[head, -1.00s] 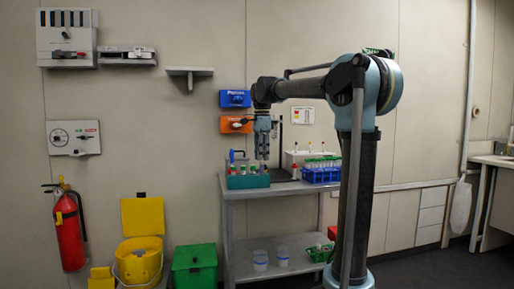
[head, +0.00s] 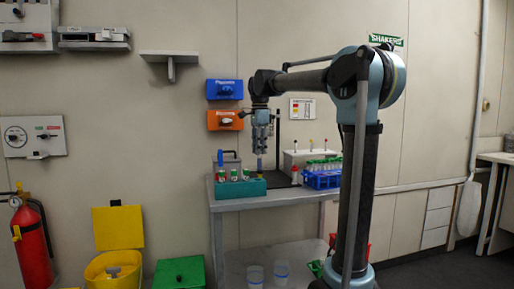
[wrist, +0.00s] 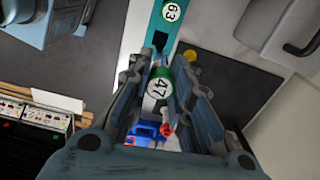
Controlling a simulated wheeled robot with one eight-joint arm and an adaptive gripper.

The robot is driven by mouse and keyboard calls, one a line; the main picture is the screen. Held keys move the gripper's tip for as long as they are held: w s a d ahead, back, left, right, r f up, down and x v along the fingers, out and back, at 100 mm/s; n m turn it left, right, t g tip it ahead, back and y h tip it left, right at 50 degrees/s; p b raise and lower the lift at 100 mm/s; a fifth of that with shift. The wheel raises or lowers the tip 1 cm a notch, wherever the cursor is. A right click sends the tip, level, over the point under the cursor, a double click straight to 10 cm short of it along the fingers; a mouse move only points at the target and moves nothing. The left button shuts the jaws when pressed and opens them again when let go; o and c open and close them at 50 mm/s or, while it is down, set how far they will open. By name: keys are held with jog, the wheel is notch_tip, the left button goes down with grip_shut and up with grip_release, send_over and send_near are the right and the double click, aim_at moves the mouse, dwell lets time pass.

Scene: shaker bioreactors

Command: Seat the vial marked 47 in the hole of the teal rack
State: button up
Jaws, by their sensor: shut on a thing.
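The vial marked 47 (wrist: 160,88) has a green and white cap and sits between the two fingers of my gripper (wrist: 166,92) in the wrist view. My gripper is shut on it. In the head view my gripper (head: 262,150) points down above the right end of the teal rack (head: 240,189), apart from it. The teal rack also shows at the top of the wrist view (wrist: 160,32), with a vial marked 63 (wrist: 170,11) in it. A dark opening in the rack lies just beyond the held vial. The lower part of vial 47 is hidden in the wrist view.
Several vials (head: 233,175) stand in the teal rack. A blue rack (head: 322,180) with several tubes stands to the right on the grey bench (head: 285,194). A white box (head: 300,158) with small-topped items is behind. Yellow and green bins (head: 180,272) are on the floor at left.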

jog(key=shift+a, duration=0.25)
jog(key=shift+s+r, duration=0.1)
jog(key=shift+r, duration=0.3)
jog(key=shift+f, duration=2.1)
jog(key=shift+s, duration=0.1)
jog(key=shift+f, duration=2.65)
dwell(2.5)
